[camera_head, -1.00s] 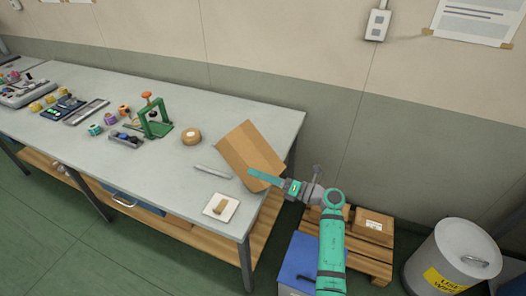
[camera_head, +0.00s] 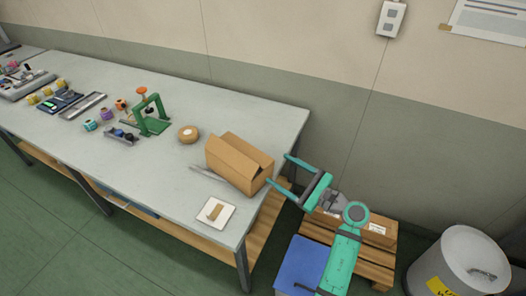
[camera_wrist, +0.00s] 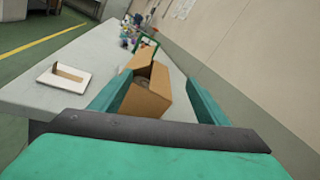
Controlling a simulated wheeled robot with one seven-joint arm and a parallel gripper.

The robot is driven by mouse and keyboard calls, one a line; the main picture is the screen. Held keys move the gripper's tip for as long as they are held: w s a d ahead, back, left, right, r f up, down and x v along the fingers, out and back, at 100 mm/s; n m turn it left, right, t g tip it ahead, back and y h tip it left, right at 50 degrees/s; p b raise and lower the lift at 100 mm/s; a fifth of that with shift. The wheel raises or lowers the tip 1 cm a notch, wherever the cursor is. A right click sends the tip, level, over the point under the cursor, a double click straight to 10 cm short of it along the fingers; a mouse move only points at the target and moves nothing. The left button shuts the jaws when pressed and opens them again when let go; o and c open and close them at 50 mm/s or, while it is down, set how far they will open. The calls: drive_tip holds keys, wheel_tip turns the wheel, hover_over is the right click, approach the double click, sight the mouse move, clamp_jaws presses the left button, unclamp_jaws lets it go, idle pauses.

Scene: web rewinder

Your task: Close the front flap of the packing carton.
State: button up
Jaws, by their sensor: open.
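The packing carton (camera_head: 228,166) is a brown box near the right end of the grey table. In the wrist view the carton (camera_wrist: 145,101) has an opening on top, with something brownish-grey partly visible inside. I cannot tell for sure which panel is the front flap. My gripper (camera_head: 279,169) is open and empty, just right of the carton. In the wrist view its teal fingers flank the carton; I cannot tell whether either touches it.
A white pad with a tan piece (camera_head: 226,214) lies in front of the carton, and a thin grey bar (camera_head: 203,171) beside it. A tape roll (camera_head: 188,134) and a green stand (camera_head: 150,122) stand farther left. A blue bin (camera_head: 299,266) and wooden pallet are below right.

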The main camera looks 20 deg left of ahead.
drive_tip(key=shift+n, duration=0.4)
drive_tip(key=x, duration=1)
drive_tip(key=shift+w+a+f, duration=0.1)
drive_tip(key=shift+w, duration=0.25)
clamp_jaws()
unclamp_jaws()
drive_tip(key=v, duration=1)
drive_tip(key=shift+s+d, duration=0.15)
drive_tip(key=shift+d, duration=0.25)
